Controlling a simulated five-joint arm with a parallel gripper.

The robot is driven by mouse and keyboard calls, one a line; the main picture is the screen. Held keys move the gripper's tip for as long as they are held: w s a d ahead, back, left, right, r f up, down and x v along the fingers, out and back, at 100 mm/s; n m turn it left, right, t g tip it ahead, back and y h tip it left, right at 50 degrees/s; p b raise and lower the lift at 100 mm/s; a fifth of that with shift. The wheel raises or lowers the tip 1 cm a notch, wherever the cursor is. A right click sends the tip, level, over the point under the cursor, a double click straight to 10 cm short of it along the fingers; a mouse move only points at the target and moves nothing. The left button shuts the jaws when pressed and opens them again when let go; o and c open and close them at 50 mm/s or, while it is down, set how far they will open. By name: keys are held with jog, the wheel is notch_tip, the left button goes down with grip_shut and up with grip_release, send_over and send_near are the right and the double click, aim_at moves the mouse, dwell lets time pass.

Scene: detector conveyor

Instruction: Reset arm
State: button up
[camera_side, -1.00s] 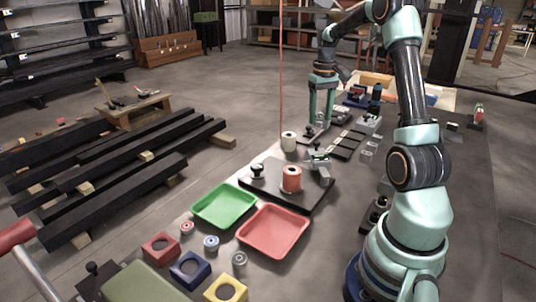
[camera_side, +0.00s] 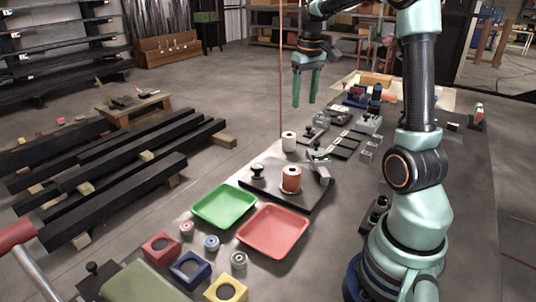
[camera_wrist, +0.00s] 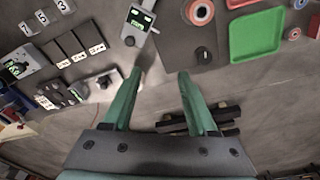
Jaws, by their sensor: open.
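My gripper (camera_side: 305,88) is open and empty. In the side view it hangs in the air above the far left part of the table, with its two green fingers pointing down and apart. In the wrist view the two fingers (camera_wrist: 160,80) are spread with nothing between them. A white spool (camera_side: 289,141) stands on the table below and nearer the camera. A dark plate (camera_side: 262,190) bears a red spool (camera_side: 291,179) and a black knob (camera_side: 257,170).
A green tray (camera_side: 224,206) and a red tray (camera_side: 272,231) lie on the near part of the table. Red (camera_side: 161,247), blue (camera_side: 190,269) and yellow (camera_side: 226,290) holders stand in front. Black tiles (camera_side: 347,147) and small devices crowd the far part. Air around my gripper is clear.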

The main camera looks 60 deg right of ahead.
jog(key=s+a+n+t, duration=0.2)
jog(key=s+a, duration=0.1)
jog(key=a, duration=1)
jog(key=s+a+n+t, duration=0.2)
jog(key=s+a+n, duration=0.1)
jog(key=a, duration=1)
jog(key=shift+r+t+y, duration=0.3)
jog(key=shift+r+t, duration=0.05)
jog(key=shift+t, duration=0.05)
